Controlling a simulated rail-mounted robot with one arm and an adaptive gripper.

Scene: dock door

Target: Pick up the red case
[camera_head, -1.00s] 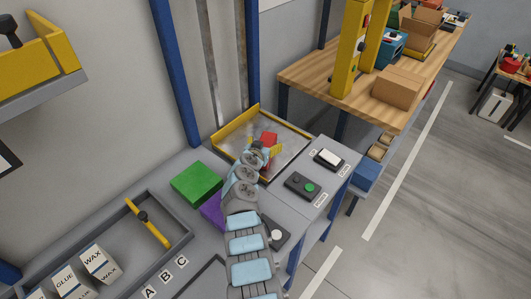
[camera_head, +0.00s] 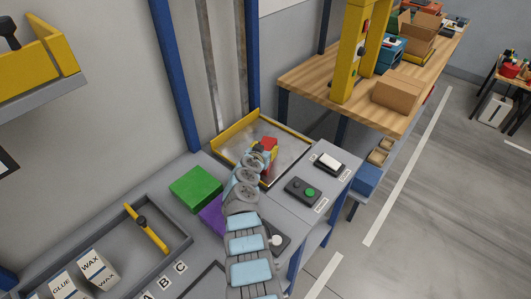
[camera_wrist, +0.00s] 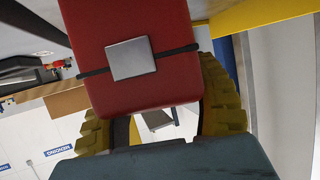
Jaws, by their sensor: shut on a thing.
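The red case (camera_head: 269,143) is a small red box over the metal tray with the yellow edge; my gripper partly hides it. In the wrist view the red case (camera_wrist: 130,80) is large and close, with a dark strap and a square grey plate. My gripper (camera_head: 270,152) is at the case in the head view. In the wrist view its ribbed yellow finger pads (camera_wrist: 160,112) lie on both sides of the case, shut on it. I cannot tell whether the case touches the tray.
The metal tray's yellow wall (camera_head: 235,128) rises at the back left. A green block (camera_head: 196,189) and a purple block (camera_head: 211,214) lie left of my arm. Button boxes (camera_head: 302,191) stand to the right. A wooden table (camera_head: 310,78) with a yellow post is behind.

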